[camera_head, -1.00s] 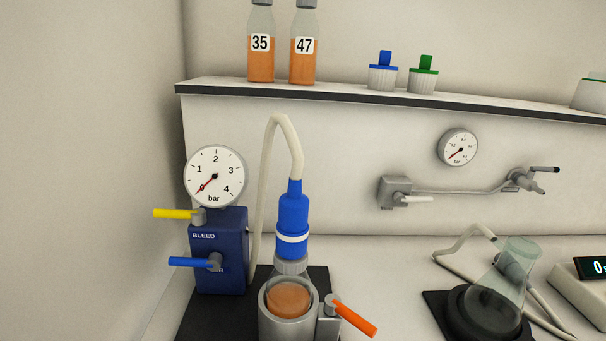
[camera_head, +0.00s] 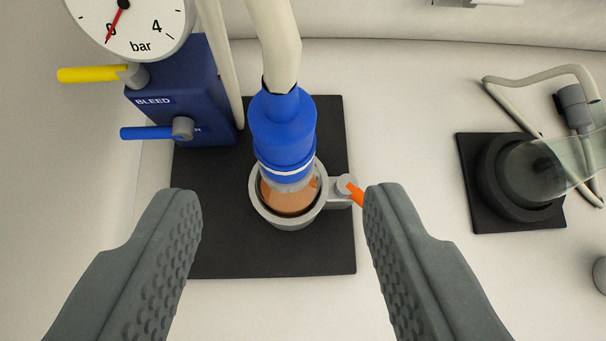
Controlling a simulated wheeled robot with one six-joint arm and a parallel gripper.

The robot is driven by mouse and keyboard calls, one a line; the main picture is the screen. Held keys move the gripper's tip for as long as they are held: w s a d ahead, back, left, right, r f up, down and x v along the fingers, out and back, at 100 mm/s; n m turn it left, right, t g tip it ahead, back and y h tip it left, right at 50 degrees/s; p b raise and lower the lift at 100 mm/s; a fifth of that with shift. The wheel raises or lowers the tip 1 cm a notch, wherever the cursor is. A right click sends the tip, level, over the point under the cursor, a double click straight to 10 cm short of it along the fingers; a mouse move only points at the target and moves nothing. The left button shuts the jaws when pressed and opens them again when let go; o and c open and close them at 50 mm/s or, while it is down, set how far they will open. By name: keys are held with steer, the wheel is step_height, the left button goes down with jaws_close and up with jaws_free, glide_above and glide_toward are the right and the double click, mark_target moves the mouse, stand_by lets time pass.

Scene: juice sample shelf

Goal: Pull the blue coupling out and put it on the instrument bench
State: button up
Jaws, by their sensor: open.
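The blue coupling (camera_head: 283,128) stands upright near the middle of the view, with a cream hose (camera_head: 274,45) running up from its top. Its lower end, with a white ring, is at a grey metal cup (camera_head: 257,207) that shows orange-brown liquid; I cannot tell how it is seated there. My gripper (camera_head: 282,195) is open and empty. Its two fingers are spread left and right in the foreground, apart from the coupling. The instrument bench (camera_head: 410,100) is the pale surface around the black base plate (camera_head: 220,255).
A blue bleed block (camera_head: 178,95) with yellow (camera_head: 90,74) and blue (camera_head: 150,132) levers and a gauge (camera_head: 135,25) stands left. An orange lever (camera_head: 355,193) is right of the cup, partly behind my right finger. A black stand (camera_head: 500,180) with tilted glassware is further right. Bench between is clear.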

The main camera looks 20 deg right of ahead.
mark_target(283, 149)
steer(key=shift+x, duration=4.4)
jaws_close()
